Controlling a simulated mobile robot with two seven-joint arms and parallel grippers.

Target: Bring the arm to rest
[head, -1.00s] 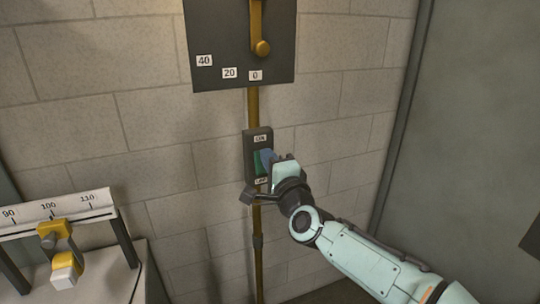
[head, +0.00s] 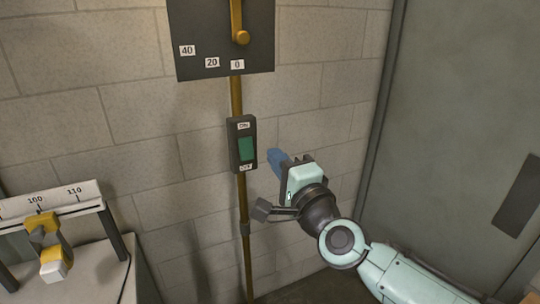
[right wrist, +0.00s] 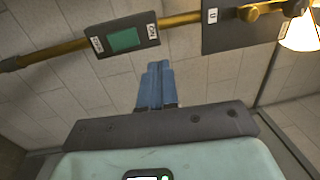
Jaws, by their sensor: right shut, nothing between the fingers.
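My right gripper (head: 277,158) is to the right of the wall switch and apart from it, in front of the block wall. Its blue fingers are together with nothing between them, as the right wrist view (right wrist: 156,82) also shows. The wall switch (head: 245,149) is a dark box with a green rocker and labels at its top and bottom; it also shows in the right wrist view (right wrist: 124,40). My left gripper is in neither view.
A dark panel (head: 207,25) with a brass lever (head: 238,22) and number labels hangs above the switch. A brass pipe (head: 243,205) runs down the wall. A scale (head: 60,203) with a yellow slider (head: 42,224) stands at left. A grey door (head: 458,110) is at right.

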